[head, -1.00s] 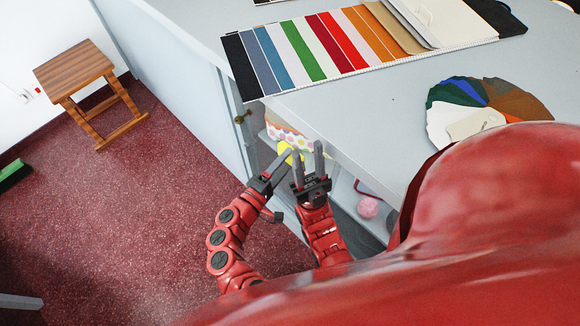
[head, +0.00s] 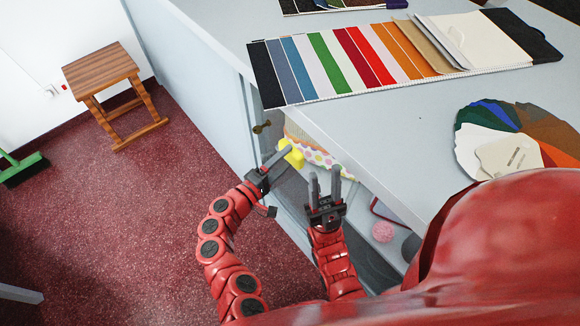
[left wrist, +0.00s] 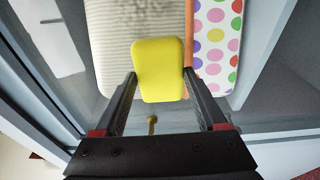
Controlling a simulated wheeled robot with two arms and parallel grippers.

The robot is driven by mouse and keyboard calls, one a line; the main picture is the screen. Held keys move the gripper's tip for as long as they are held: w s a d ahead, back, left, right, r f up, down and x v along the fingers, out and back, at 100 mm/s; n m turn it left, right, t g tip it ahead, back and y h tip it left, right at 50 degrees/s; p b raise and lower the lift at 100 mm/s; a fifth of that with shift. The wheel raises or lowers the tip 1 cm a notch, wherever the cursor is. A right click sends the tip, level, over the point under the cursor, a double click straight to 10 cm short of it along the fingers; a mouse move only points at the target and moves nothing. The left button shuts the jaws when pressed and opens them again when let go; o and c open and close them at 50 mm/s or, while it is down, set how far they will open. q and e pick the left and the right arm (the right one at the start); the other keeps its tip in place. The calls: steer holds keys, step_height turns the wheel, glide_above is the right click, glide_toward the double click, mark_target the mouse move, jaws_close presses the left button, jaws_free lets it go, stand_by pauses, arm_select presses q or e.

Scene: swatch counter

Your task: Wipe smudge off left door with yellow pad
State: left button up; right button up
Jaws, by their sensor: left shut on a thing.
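My left gripper (head: 284,158) is shut on the yellow pad (head: 292,152) in front of the cabinet under the counter. In the left wrist view the pad (left wrist: 158,68) sits upright between the two fingers. The left door, which seems to be glass, has a brass knob (head: 262,127); the knob also shows in the left wrist view (left wrist: 152,122), just below the pad. A mottled grey patch (left wrist: 150,14) shows above the pad; I cannot tell if it is a smudge on the glass or something behind it. My right gripper (head: 325,187) is open and empty, right of the left one.
Dotted fabric (head: 322,158) and a pink ball (head: 382,232) are inside the cabinet. The counter top (head: 410,120) above carries a striped swatch book (head: 345,62) and a colour fan (head: 515,135). A wooden stool (head: 103,70) and a green broom (head: 22,170) stand at the left on open red floor.

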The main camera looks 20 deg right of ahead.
arm_select(q)
steer(key=shift+s+d+r+p, duration=0.3)
steer(key=shift+s+d, duration=0.1)
steer(key=shift+s, duration=0.6)
steer(key=shift+s+d+r+p, duration=0.25)
steer(key=shift+s+d, duration=0.15)
steer(key=shift+s, duration=0.65)
steer(key=shift+s+d+r+p, duration=0.2)
steer(key=shift+s+d+p, duration=0.15)
steer(key=shift+s, duration=0.65)
steer(key=shift+s+d, duration=0.3)
steer(key=shift+s, duration=0.4)
steer(key=shift+s+d, duration=0.35)
steer(key=shift+s, duration=0.3)
steer(key=shift+s+d, duration=0.3)
steer(key=shift+s, duration=0.4)
steer(key=v, duration=0.3)
steer(key=b+v, duration=0.1)
steer(key=v, duration=0.1)
steer(key=shift+w+a, duration=0.2)
steer(key=shift+a, duration=0.4)
